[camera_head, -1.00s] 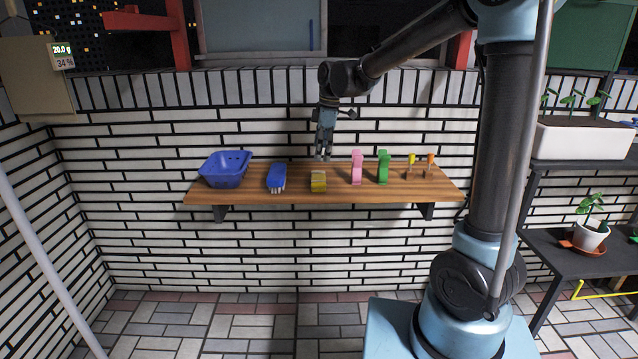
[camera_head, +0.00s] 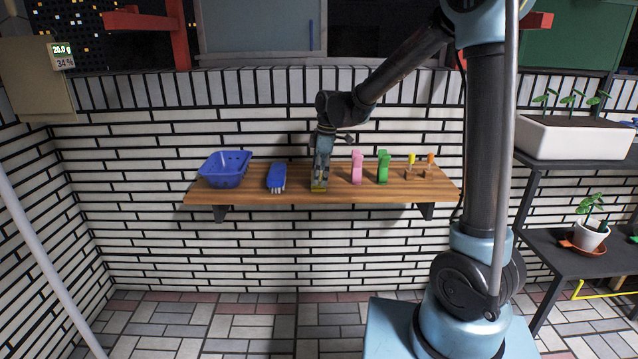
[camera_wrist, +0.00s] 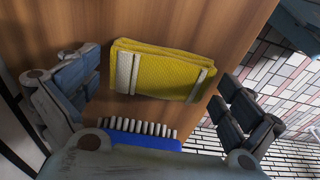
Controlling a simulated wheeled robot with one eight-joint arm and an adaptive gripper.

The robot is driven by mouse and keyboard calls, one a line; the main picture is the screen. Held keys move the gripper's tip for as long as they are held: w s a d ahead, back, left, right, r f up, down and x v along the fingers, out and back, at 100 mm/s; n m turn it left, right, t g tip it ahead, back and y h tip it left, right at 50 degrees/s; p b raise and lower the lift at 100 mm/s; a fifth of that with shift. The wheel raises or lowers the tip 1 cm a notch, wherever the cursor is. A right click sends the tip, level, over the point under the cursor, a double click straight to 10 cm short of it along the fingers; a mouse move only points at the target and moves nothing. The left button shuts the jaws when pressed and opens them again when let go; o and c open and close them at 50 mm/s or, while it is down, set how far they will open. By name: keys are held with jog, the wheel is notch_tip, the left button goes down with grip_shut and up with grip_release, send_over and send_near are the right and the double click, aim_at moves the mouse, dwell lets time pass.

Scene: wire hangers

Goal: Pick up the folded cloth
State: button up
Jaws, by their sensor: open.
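The folded cloth (camera_wrist: 165,72) is yellow with pale stripes near its ends. It lies on the wooden shelf, and in the head view only a small yellow part (camera_head: 319,187) shows below my gripper (camera_head: 320,180). In the wrist view my gripper (camera_wrist: 160,98) is open, with one finger to the left and one to the right of the cloth. The fingers do not visibly touch it. I cannot tell their exact height against it.
A blue brush (camera_head: 276,177) and a blue basket (camera_head: 225,169) stand left on the wooden shelf (camera_head: 250,195). The brush bristles also show in the wrist view (camera_wrist: 145,139). Pink (camera_head: 357,167) and green (camera_head: 383,166) items and two small handled tools (camera_head: 411,166) stand right.

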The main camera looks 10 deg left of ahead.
jog(key=c, duration=0.6)
jog(key=shift+c, duration=0.2)
jog(key=shift+r, duration=0.1)
notch_tip(320, 180, up, 10)
jog(key=shift+o, duration=0.2)
jog(key=shift+c, duration=0.4)
